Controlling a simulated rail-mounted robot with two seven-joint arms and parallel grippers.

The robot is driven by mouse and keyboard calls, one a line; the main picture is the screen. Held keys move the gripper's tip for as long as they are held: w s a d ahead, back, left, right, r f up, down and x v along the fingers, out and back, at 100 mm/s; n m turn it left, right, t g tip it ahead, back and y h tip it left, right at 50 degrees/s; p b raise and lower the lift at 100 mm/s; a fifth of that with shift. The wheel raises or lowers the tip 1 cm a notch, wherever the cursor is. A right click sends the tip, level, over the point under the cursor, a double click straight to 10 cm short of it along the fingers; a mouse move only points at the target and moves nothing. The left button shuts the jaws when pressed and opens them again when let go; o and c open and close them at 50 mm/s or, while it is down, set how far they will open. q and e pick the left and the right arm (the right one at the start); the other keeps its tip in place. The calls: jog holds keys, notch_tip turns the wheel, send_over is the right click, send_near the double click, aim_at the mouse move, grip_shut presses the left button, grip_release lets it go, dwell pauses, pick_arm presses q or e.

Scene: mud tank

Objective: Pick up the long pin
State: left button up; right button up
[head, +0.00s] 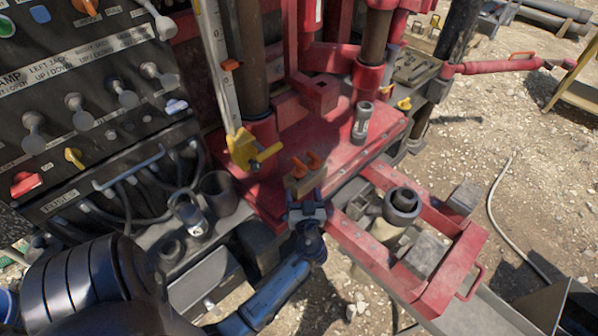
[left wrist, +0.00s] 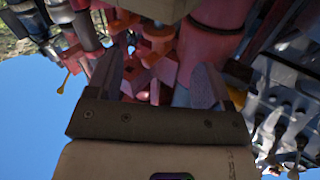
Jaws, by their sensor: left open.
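My left gripper (head: 306,164) comes in from the lower left and is over the red deck (head: 345,150). In the left wrist view the open gripper (left wrist: 160,82) faces red and orange metal parts. I cannot tell for sure which thing is the long pin. A grey upright cylinder (head: 362,121) stands on the deck to the right of the gripper. A yellow handled part (head: 252,150) is to its left, at the foot of a pale upright bar. My right gripper is not seen.
A black control panel (head: 85,85) with several levers fills the left. A thick brown column (head: 252,60) rises behind the gripper. A red frame (head: 450,275) with a dark round fitting (head: 402,204) juts out at the lower right. Open gravel lies beyond on the right.

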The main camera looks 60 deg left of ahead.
aim_at(299, 175)
pick_arm(q)
jog(key=shift+n, duration=0.7)
jog(key=shift+p+x, duration=0.4)
jog(key=shift+x, duration=3.35)
jog(key=shift+w, duration=0.1)
